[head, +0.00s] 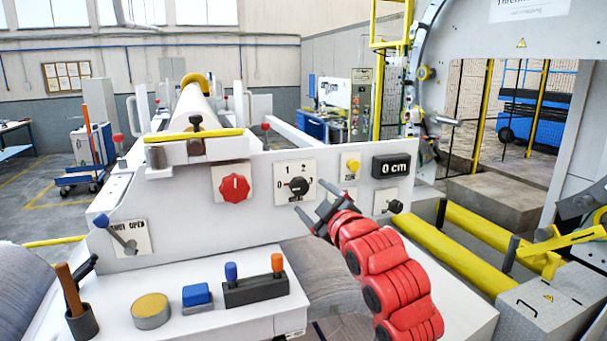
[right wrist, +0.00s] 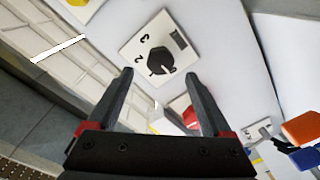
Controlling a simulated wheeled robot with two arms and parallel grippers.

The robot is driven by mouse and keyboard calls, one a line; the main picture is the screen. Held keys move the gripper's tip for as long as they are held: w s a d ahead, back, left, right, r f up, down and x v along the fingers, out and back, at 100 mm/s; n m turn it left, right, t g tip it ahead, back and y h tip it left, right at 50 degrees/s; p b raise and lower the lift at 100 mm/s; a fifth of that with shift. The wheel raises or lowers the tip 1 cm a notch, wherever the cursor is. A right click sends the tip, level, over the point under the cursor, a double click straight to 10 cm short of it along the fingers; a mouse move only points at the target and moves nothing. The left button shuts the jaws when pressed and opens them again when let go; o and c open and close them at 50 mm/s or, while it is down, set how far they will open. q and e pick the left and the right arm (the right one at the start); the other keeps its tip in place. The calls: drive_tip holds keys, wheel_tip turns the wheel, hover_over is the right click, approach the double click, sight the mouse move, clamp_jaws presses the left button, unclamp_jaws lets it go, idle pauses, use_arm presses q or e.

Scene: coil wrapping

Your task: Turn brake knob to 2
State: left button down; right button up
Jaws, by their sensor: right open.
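The black brake knob (head: 298,186) sits on a white square plate on the machine's front panel. Digits including 0, 1 and 2 are printed around it; I cannot tell for sure where it points. My right gripper (head: 315,203), on the red arm, is open and empty just below and to the right of the knob, in front of the panel. In the right wrist view, the knob (right wrist: 160,61) shows beyond and between the two open fingertips (right wrist: 158,74), apart from them. My left gripper is not in view.
A red knob (head: 235,188) is left of the brake knob. A yellow button (head: 351,165) and a "0 cm" display (head: 391,166) are to its right. A small black switch (head: 395,206) is right of my gripper. A lever box (head: 255,289) stands on the shelf below.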

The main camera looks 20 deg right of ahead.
sight(302, 189)
drive_tip(key=w, duration=0.2)
drive_tip(key=w+p, duration=0.1)
drive_tip(key=w, duration=0.1)
drive_tip(key=w+p, duration=0.1)
drive_tip(key=shift+w+a+r, duration=0.1)
drive_tip(key=shift+w+a, duration=0.2)
drive_tip(key=shift+w, duration=0.2)
